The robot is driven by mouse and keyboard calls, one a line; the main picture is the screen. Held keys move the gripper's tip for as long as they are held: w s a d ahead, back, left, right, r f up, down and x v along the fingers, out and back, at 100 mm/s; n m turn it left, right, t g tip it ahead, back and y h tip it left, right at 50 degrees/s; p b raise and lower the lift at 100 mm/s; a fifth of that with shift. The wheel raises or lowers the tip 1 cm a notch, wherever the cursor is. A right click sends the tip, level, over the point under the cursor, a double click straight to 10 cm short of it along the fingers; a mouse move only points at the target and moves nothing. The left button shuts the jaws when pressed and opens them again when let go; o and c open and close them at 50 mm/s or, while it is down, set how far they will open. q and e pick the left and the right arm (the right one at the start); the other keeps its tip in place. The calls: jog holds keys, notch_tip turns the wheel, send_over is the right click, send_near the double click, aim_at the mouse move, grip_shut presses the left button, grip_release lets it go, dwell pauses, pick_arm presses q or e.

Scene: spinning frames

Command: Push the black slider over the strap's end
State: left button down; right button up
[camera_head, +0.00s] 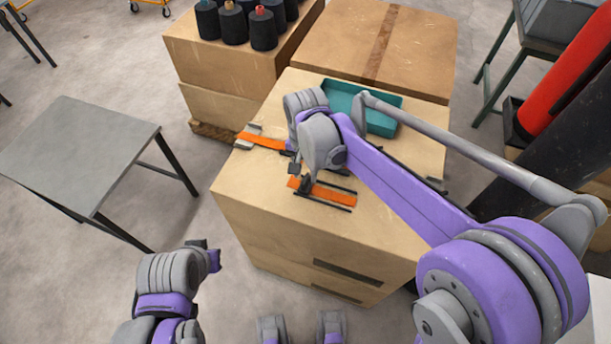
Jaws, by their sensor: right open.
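An orange strap (333,194) lies between dark rails near the front of the cardboard box top. A small black piece (305,185), which looks like the slider, sits at the strap's left end. Another orange strap piece (262,141) lies at the box's left edge, beside a grey part. My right gripper (293,166) is open just above and behind the left end of the front strap. Its wrist hides part of the box top, and I cannot tell whether it touches the slider. My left gripper (212,255) is low, in front of the box's left side, away from the straps.
A teal tray (384,123) stands at the back of the box top (400,215). Dark spools (263,30) stand on a carton behind left, with another closed carton (385,45) beside it. A grey table (80,150) stands left, across open floor. A red cylinder (570,80) stands right.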

jog(key=shift+f, duration=1.05)
grip_shut()
dwell(0.7)
